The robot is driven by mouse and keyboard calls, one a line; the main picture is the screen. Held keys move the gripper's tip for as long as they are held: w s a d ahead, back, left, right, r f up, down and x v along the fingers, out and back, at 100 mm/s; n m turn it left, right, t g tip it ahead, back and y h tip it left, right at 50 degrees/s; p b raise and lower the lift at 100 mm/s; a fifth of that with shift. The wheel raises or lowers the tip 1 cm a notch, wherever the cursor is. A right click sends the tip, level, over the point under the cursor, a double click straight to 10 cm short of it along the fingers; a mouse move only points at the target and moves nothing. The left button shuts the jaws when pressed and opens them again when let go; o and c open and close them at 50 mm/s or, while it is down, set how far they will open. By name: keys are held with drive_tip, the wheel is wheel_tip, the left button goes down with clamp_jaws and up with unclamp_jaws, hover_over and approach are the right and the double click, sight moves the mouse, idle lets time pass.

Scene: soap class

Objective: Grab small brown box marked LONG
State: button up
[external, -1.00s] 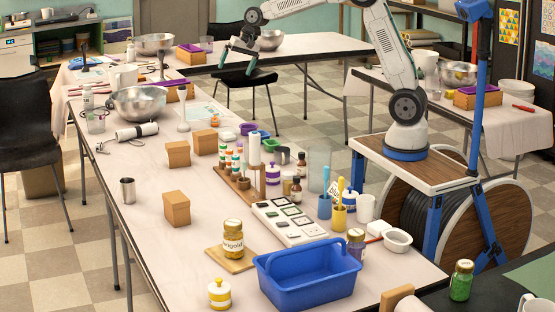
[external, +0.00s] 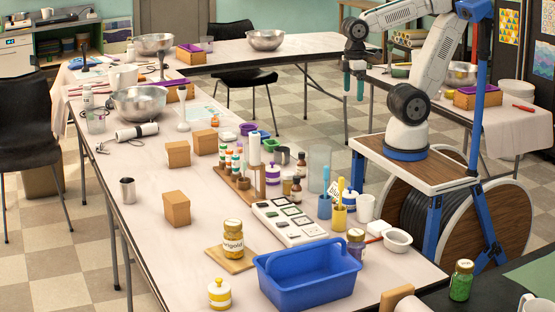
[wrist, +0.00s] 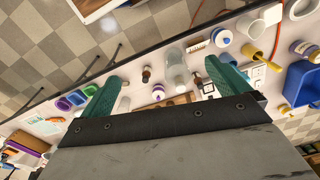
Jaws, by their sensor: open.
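Three small brown boxes stand on the long pale table in the external view: a front box (external: 176,208), a middle box (external: 178,154) and a back box (external: 205,142). I cannot read a LONG mark on any of them. My gripper (external: 354,90) hangs in the air well to the right of the boxes and is apart from them. Its teal fingers are spread with nothing between them; they also show in the wrist view (wrist: 163,76). No brown box can be made out clearly in the wrist view.
Bottles, a test-tube rack (external: 238,180), a white tile panel (external: 290,222) and pots crowd the table's right half. A blue basin (external: 307,274) and a marigold jar (external: 233,236) stand at the front. Bare tabletop surrounds the front box.

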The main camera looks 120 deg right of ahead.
drive_tip(key=s+a, duration=0.1)
drive_tip(key=s+a+n+t, duration=0.1)
drive_tip(key=s+a+r+n, duration=0.1)
drive_tip(key=a, duration=0.1)
drive_tip(key=shift+w, duration=0.1)
drive_tip(key=c, duration=0.4)
